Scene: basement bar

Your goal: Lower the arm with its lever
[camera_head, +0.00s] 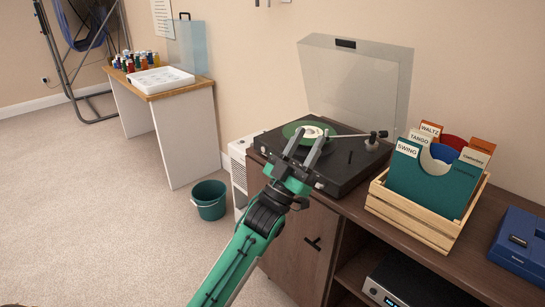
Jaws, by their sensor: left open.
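The black turntable (352,173) sits on a dark wooden cabinet, its clear lid (358,85) raised behind it. A green record (293,130) with a pale label lies on the platter. The thin tonearm (358,135) reaches left from its pivot at the right rear toward the record; I cannot tell whether its tip touches. A small dark upright piece (350,157), possibly the lever, stands on the deck right of my gripper. My left gripper (307,142) is open and empty, over the turntable's front left, its fingers hiding part of the record. My right gripper is out of view.
A wooden crate (415,218) of labelled record sleeves stands right of the turntable, close to it. A blue case (520,243) lies farther right on the cabinet (300,245). A green bucket (209,200) stands on the floor at left, near a small table with a white tray (160,79).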

